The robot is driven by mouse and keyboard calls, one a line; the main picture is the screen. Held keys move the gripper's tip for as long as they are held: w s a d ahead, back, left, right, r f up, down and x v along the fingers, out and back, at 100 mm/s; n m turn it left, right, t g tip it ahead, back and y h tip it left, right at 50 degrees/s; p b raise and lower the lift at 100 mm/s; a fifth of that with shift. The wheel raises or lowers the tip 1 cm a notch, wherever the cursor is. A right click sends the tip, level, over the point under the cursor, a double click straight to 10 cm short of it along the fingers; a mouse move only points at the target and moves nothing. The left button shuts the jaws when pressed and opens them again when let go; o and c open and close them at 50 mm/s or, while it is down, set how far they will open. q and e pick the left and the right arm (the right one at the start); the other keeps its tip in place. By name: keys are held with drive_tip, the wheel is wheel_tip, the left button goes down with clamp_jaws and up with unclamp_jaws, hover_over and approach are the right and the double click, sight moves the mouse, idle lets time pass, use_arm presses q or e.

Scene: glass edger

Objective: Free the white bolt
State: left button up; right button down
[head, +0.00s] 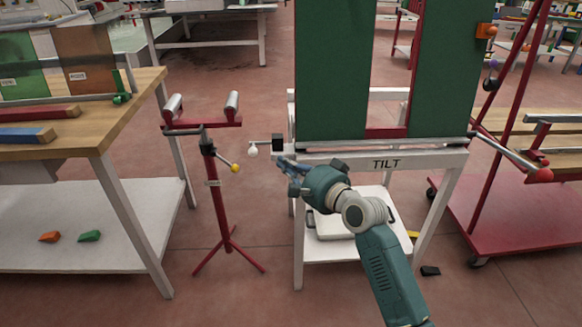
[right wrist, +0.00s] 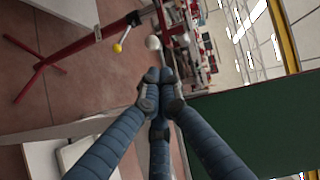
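The white bolt shows in the head view as a thin rod with a round white knob (head: 252,150), sticking out left from a black block (head: 277,142) on the left end of the TILT frame. The knob also shows in the right wrist view (right wrist: 153,43), just beyond my fingertips. My right gripper (head: 284,163) is just below the black block, right of the knob. In the right wrist view its blue fingers (right wrist: 159,75) come together at the tips, with nothing seen between them. They hide the block there. My left gripper is not in view.
A red roller stand (head: 213,190) with a yellow knob (head: 235,168) stands to the left. The white TILT frame (head: 420,162) carries green panels (head: 332,75). A wooden bench (head: 80,125) is at the far left, a red cart (head: 500,215) at the right.

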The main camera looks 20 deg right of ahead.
drive_tip(key=shift+v, duration=1.15)
